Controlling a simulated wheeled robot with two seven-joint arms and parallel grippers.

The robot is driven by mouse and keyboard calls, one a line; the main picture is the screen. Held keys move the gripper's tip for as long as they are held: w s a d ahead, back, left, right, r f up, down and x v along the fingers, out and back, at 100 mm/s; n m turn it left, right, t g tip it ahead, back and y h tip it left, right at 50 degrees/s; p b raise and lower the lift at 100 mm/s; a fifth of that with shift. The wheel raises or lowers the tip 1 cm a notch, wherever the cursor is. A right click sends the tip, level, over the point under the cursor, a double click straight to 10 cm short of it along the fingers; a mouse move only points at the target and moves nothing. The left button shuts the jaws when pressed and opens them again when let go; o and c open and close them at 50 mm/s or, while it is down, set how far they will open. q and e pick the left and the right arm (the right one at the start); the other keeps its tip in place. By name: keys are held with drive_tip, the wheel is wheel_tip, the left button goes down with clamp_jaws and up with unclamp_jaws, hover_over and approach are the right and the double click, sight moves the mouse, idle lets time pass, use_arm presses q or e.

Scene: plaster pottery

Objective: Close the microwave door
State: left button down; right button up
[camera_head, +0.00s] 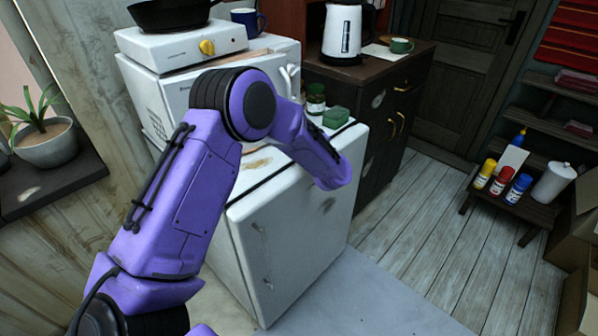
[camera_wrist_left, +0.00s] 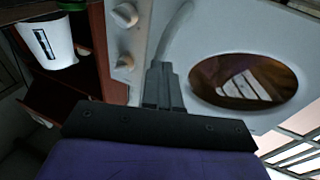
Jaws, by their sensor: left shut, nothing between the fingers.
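The white microwave (camera_head: 178,97) stands on a small white fridge, partly hidden behind my purple left arm. In the left wrist view the microwave door (camera_wrist_left: 222,38) fills the right side, with a dark oval window and a curved grey handle (camera_wrist_left: 179,32). The door looks shut or nearly shut; I cannot tell if a small gap remains. My left gripper (camera_wrist_left: 163,78) is shut and empty, in front of the door at the handle's lower end; contact is unclear. The arm hides it in the head view. My right gripper is out of view.
A hot plate (camera_head: 182,49) with a dark pan (camera_head: 168,13) sits on the microwave. A kettle (camera_head: 343,35) stands on the dark cabinet (camera_head: 385,85) at right. The floor ahead is clear.

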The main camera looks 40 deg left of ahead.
use_arm(q)
drive_tip(key=shift+d, duration=0.3)
drive_tip(key=v, duration=1.3)
drive_tip(key=s+a+r+m+t+h+p, duration=0.3)
drive_tip(key=s+a+m+t+h+p, duration=0.15)
drive_tip(key=p, duration=0.35)
drive_tip(key=p+x, duration=0.4)
drive_tip(key=x, duration=0.9)
drive_tip(key=shift+w+r+t, duration=0.15)
drive_tip(key=shift+r+t, duration=0.2)
drive_tip(key=shift+r, duration=0.05)
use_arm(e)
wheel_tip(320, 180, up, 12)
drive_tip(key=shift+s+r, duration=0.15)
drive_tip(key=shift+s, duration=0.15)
